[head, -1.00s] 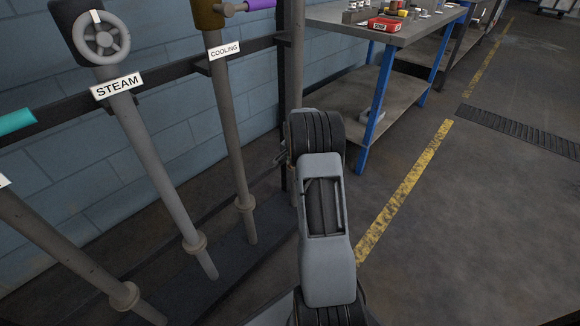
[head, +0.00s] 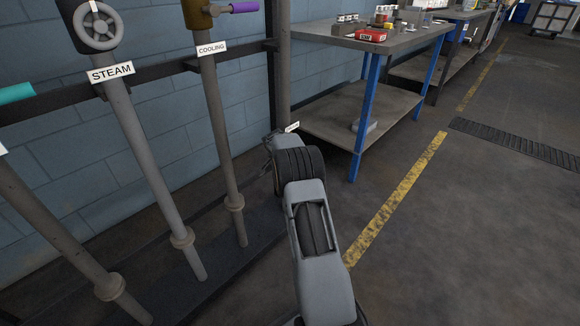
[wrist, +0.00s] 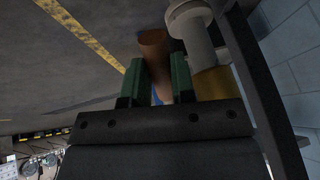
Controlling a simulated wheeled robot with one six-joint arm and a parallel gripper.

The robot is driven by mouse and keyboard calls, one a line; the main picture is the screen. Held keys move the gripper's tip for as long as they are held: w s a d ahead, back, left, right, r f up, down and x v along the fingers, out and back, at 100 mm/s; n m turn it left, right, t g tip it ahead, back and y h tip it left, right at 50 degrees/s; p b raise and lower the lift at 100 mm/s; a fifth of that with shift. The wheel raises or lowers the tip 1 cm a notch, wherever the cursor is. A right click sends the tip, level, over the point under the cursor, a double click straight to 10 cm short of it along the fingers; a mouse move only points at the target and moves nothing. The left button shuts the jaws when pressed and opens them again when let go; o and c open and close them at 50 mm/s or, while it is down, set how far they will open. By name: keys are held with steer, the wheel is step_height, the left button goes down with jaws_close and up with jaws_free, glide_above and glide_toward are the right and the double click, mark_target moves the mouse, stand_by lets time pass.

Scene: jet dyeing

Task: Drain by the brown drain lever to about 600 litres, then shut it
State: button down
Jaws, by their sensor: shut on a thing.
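The brown drain lever (wrist: 154,45) shows in the wrist view as a rounded brown bar. The green fingers of my gripper (wrist: 155,82) are on either side of it and shut on it. A pale pipe with a flange (wrist: 190,22) and a yellow-brown valve body (wrist: 213,84) stand just right of the lever in that view. In the head view my arm reaches toward the upright post, and it hides the lever and the fingers. A small white label (head: 292,127) shows just past my wrist, too small to read. No litre reading is legible.
The STEAM pipe (head: 150,170) with its grey handwheel and the COOLING pipe (head: 222,140) with its purple lever (head: 244,7) stand left of my arm. A teal lever (head: 14,92) is at the far left. A blue-legged workbench (head: 345,40) is at the back. Floor to the right is clear.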

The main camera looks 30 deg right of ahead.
steer(key=c, duration=1.2)
jaws_free()
steer(key=shift+s+d, duration=0.1)
steer(key=shift+d, duration=0.05)
steer(key=shift+c, duration=0.2)
steer(key=o, duration=0.3)
steer(key=shift+a, duration=0.2)
steer(key=shift+r, duration=0.1)
steer(key=p+v, duration=0.4)
steer(key=v, duration=0.9)
steer(key=shift+r+p, duration=0.3)
steer(key=shift+s+a, duration=0.1)
steer(key=shift+a, duration=0.05)
